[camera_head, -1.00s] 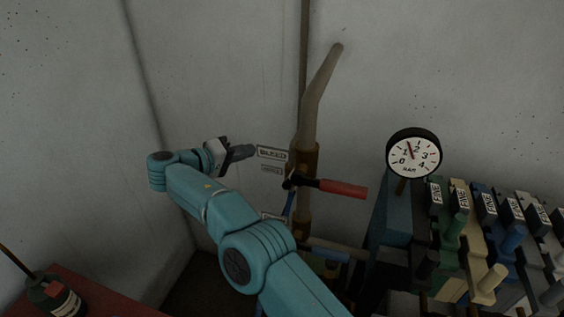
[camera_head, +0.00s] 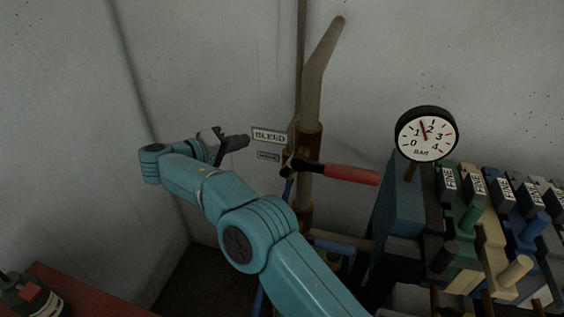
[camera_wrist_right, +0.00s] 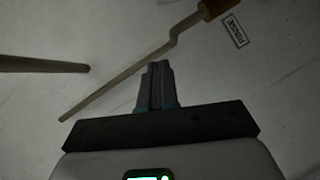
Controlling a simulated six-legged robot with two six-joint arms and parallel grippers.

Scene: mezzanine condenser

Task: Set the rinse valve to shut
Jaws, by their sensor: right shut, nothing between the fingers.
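A small plate reading RINSE (camera_wrist_right: 235,30) shows in the right wrist view, beside a brown fitting (camera_wrist_right: 216,7) with a thin bent rod running down-left from it. A blue bar (camera_head: 335,245) lies lower, partly behind my arm.
A pressure gauge (camera_head: 427,135) stands right of the pipe. A row of blocks with coloured handles (camera_head: 487,235) fills the lower right. A red surface (camera_head: 85,293) with a dark bottle (camera_head: 30,295) is at lower left. Bare wall (camera_head: 200,60) lies behind my gripper.

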